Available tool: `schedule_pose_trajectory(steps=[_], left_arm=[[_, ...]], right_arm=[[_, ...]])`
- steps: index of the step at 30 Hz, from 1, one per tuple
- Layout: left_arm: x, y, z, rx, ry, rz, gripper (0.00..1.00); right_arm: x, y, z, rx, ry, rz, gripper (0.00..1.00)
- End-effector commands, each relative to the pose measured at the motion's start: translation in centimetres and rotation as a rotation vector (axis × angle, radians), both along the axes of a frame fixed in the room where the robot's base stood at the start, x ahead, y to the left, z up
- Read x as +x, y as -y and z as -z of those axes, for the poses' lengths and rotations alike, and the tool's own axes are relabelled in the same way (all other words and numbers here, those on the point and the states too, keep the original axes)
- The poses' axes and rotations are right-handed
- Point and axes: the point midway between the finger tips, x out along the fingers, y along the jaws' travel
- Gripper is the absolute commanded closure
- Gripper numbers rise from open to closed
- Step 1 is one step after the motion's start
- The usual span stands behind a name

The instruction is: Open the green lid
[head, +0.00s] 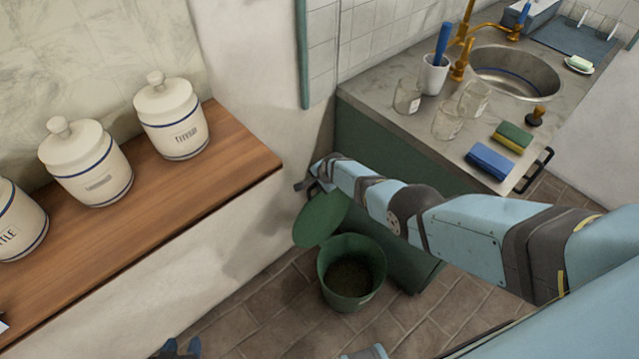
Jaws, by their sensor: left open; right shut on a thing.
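The green lid (321,220) is raised and tilted at the back left of the green bin (342,300), whose round mouth is open and dark inside. My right arm reaches in from the right, over the bin. My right gripper (307,182) is at the upper edge of the lid and shut on it; the arm partly hides the contact. My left gripper (180,349) shows only in part at the bottom edge, away from the bin and low in the view; it is open.
A wooden shelf (215,181) with several white canisters (88,165) stands on the left. A counter (380,100) with a sink (515,75), glass jars (448,121) and sponges (490,161) is at the right. The tiled floor (250,325) left of the bin is clear.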

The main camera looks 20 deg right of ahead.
Motion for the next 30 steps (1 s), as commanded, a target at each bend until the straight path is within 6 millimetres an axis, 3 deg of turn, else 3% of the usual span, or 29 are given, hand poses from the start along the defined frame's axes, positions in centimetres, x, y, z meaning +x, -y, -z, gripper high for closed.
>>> schedule_pose_trajectory(steps=[8, 9, 12, 23, 30], left_arm=[[-0.1, 0.0, 0.2, 0.0, -0.003, 0.0, 0.57], [-0.1, 0.0, 0.2, 0.0, -0.003, 0.0, 0.57], [-0.1, 0.0, 0.2, 0.0, -0.003, 0.0, 0.57], [-0.1, 0.0, -0.3, 0.001, -0.003, -0.001, 0.57], [-0.1, -0.1, -3.5, 0.009, 0.008, 0.003, 0.57]], right_arm=[[-0.2, 0.0, 0.2, -0.003, -0.002, -0.004, 1.0], [-0.2, 0.0, 0.2, -0.003, -0.002, -0.004, 0.79], [-0.1, 0.0, 0.2, -0.002, -0.002, -0.003, 0.58], [-0.2, 0.1, -0.4, -0.001, -0.001, -0.001, 0.58], [-1.3, 0.4, -3.3, 0.0, -0.001, 0.001, 0.58]])
